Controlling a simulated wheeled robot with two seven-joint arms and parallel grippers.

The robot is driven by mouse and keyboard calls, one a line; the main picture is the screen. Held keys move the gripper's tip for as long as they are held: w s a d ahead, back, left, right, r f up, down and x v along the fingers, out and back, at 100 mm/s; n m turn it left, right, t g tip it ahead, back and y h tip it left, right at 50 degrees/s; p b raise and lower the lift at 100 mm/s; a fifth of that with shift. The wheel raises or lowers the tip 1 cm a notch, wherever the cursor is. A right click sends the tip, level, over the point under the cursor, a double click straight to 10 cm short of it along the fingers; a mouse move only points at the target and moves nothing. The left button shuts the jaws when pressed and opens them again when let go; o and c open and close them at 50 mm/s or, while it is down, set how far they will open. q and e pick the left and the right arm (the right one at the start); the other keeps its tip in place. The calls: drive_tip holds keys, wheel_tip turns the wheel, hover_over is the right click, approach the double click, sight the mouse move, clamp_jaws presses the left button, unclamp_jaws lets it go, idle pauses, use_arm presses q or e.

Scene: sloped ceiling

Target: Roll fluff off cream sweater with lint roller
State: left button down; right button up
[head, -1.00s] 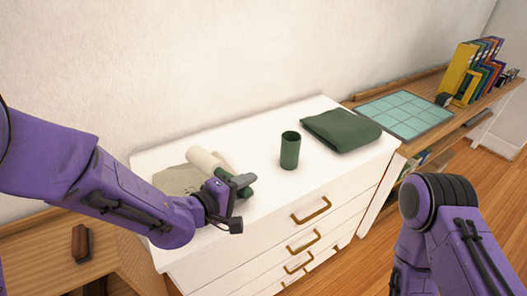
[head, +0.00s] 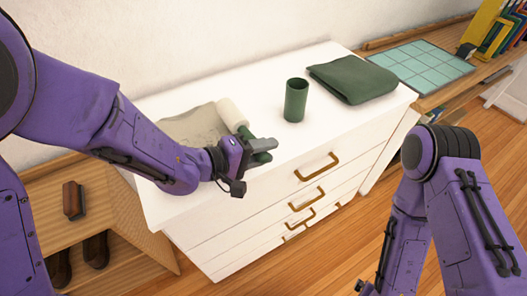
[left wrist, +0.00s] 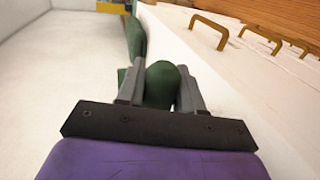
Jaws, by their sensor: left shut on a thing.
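The cream sweater (head: 185,130) lies flat at the left end of the white dresser top, partly hidden by my left arm. The lint roller (head: 231,114) has a white cylinder and a green handle. Its white cylinder is at the sweater's right edge; I cannot tell if it touches the cloth. My left gripper (head: 262,150) is shut on the green handle, close above the dresser's front edge. In the left wrist view the handle (left wrist: 162,84) sits between the grey fingers. Fluff is too small to make out. My right arm shows at the right, but its gripper is out of frame.
A green cup (head: 296,101) stands right of the roller on the dresser (head: 215,208). A folded dark green cloth (head: 352,78) lies beyond it. A tiled teal mat (head: 420,66) and binders are on the wooden desk. A brush (head: 73,199) sits on the low wooden unit.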

use_arm(q)
drive_tip(key=shift+s+r, duration=0.25)
drive_tip(key=shift+s, duration=0.15)
drive_tip(key=shift+w+f, duration=0.15)
drive_tip(key=shift+w, duration=0.1)
drive_tip(key=shift+s+f, duration=0.1)
drive_tip(key=shift+s, duration=0.05)
